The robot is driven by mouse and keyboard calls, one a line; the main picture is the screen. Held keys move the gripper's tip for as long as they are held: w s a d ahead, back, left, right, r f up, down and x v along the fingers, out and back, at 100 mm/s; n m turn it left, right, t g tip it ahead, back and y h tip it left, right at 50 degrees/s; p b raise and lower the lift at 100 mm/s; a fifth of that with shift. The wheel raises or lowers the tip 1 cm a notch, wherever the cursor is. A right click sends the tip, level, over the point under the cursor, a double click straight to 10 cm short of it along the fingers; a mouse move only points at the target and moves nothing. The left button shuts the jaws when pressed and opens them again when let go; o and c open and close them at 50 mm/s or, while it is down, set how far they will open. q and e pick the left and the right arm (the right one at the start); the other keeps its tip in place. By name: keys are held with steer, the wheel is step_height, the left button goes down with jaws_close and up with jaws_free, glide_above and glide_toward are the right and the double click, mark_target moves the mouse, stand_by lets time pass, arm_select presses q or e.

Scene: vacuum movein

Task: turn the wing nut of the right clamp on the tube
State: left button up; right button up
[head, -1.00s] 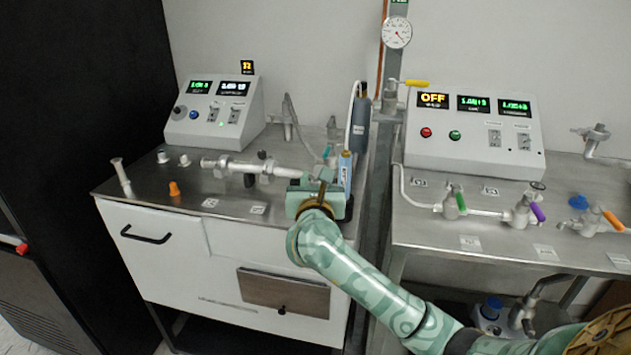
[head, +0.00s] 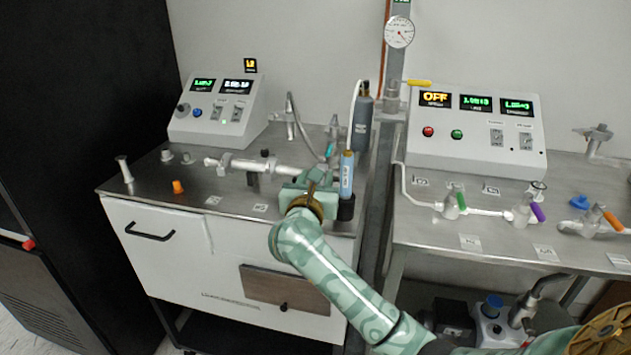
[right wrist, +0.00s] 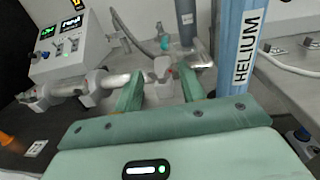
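The metal tube (head: 285,170) lies level above the left steel bench, and its bright length also shows in the right wrist view (right wrist: 100,83). A clamp fitting (head: 224,163) sits near its left end. My right gripper (right wrist: 160,82) is at the tube's right end, with its two green fingers apart. A small metal piece (right wrist: 161,68), seemingly the right clamp's wing nut, shows between the fingertips; I cannot tell whether they touch it. In the head view my right gripper (head: 312,182) hides most of the right clamp. My left gripper is not in view.
A blue helium cylinder (head: 347,175) stands close to the right of my right gripper, with a grey cylinder (head: 362,122) behind it. A control box (head: 215,110) and an orange cone (head: 178,187) are on the left bench. The right bench (head: 430,235) carries valves.

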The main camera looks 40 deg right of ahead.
arm_select(q)
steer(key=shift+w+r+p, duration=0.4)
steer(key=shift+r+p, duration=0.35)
steer(key=shift+p, duration=0.1)
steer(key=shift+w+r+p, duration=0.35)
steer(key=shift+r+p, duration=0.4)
steer(key=shift+p, duration=0.1)
arm_select(e)
steer(key=v, duration=1.6)
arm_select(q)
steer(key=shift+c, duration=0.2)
arm_select(e)
steer(key=shift+s, duration=0.15)
